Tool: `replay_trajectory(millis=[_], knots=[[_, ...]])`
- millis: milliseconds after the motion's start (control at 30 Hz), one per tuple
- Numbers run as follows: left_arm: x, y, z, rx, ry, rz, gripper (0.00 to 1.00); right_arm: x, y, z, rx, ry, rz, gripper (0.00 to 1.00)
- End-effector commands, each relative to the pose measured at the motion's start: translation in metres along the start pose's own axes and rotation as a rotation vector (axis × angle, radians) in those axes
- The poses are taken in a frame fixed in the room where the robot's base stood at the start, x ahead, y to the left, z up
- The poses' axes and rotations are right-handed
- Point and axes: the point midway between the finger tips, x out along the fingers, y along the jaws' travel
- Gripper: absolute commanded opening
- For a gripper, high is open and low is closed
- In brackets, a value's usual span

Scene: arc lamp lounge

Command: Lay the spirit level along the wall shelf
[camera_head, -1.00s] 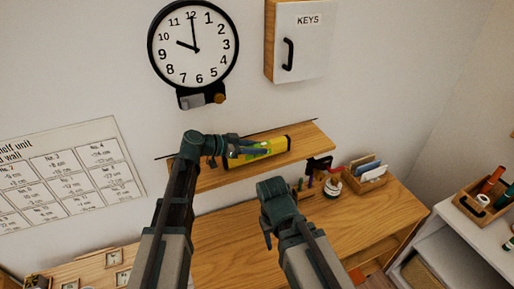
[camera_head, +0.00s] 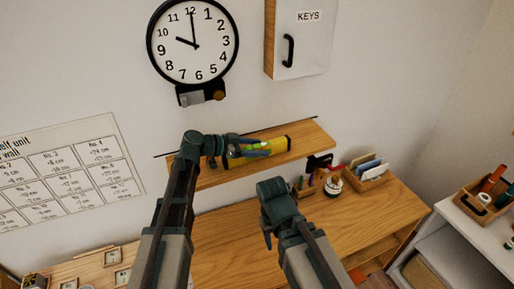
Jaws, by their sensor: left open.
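The yellow-green spirit level (camera_head: 280,146) with dark ends lies lengthwise on the wooden wall shelf (camera_head: 318,141), roughly parallel to the pencil-dark line on the wall behind it. My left gripper (camera_head: 262,149) is open at the left part of the level, with its fingers around or just over it; the fingers hide part of the level, and I cannot tell whether they touch it. My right gripper (camera_head: 267,238) hangs below the shelf, over the wooden desk and away from the level; its fingers are mostly hidden behind its own wrist.
A round clock (camera_head: 192,44) and a white key cabinet (camera_head: 304,50) hang above the shelf. The wooden desk (camera_head: 225,240) below holds a card holder (camera_head: 367,178) and small items at the back right. A paper chart (camera_head: 75,180) is on the left wall.

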Motion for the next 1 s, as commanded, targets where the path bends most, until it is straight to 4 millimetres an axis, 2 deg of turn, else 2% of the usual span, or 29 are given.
replay_trajectory(millis=[133,267,700,833,1000], knots=[[-0.001,0.0,0.0,0.0,-0.001,0.0,0.7,0.0,0.0,0.0,-0.003,0.0,0.001,0.5],[-0.013,0.0,-0.002,0.0,-0.001,-0.001,0.7,-0.006,0.001,0.0,-0.002,0.0,0.0,0.5],[-0.104,0.0,-0.003,-0.002,-0.001,-0.003,0.7,-0.039,0.004,0.002,0.003,0.0,-0.001,0.5],[-0.122,0.0,-0.002,-0.001,0.0,-0.002,0.7,-0.045,0.004,0.003,0.002,-0.001,-0.001,0.5],[-0.135,0.0,-0.001,-0.001,0.0,0.0,0.7,-0.049,0.004,0.003,0.001,-0.001,-0.001,0.5]])
